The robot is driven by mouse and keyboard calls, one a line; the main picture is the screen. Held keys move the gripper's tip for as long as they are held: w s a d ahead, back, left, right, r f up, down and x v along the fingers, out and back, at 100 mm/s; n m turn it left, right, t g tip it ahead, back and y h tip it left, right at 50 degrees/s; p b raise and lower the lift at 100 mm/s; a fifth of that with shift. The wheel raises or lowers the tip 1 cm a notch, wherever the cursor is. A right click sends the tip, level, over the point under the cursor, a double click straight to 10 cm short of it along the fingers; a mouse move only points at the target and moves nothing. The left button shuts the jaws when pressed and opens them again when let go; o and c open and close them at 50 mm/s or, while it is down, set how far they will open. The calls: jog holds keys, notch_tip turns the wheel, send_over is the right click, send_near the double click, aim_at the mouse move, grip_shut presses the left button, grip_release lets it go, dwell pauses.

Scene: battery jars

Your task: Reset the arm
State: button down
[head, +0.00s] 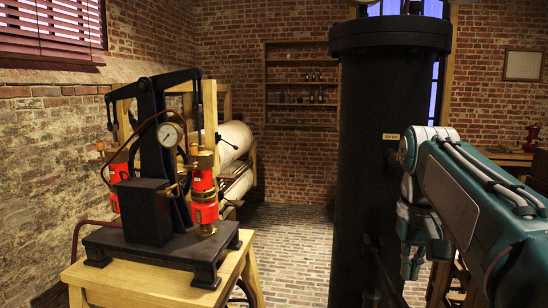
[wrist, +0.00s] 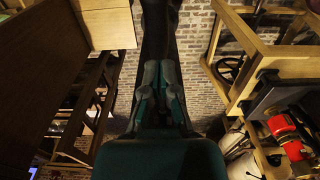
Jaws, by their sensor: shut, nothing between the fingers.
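My teal and grey arm (head: 480,205) comes in from the right edge of the head view. It is folded beside a tall black column, and its lower part hangs down near that column. In the wrist view my gripper (wrist: 160,75) is seen from behind, with its two fingers close together and nothing held between them.
The tall black column (head: 384,170) stands close left of my arm. A pump with red cylinders (head: 204,190) and a gauge (head: 169,134) sits on a wooden table (head: 150,290) at left. Wall shelves (head: 300,75) hold small jars. Brick floor (head: 290,240) is open between.

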jog(key=s+a+f+n+t, duration=0.1)
jog(key=s+a+f+t, duration=0.1)
jog(key=s+a+f, duration=0.3)
jog(key=s+a+f+n+t, duration=0.2)
jog(key=s+a+f, duration=0.3)
jog(key=f, duration=0.6)
jog(key=shift+s+a+t, duration=0.2)
jog(key=shift+s+t, duration=0.5)
jog(key=shift+s, duration=0.5)
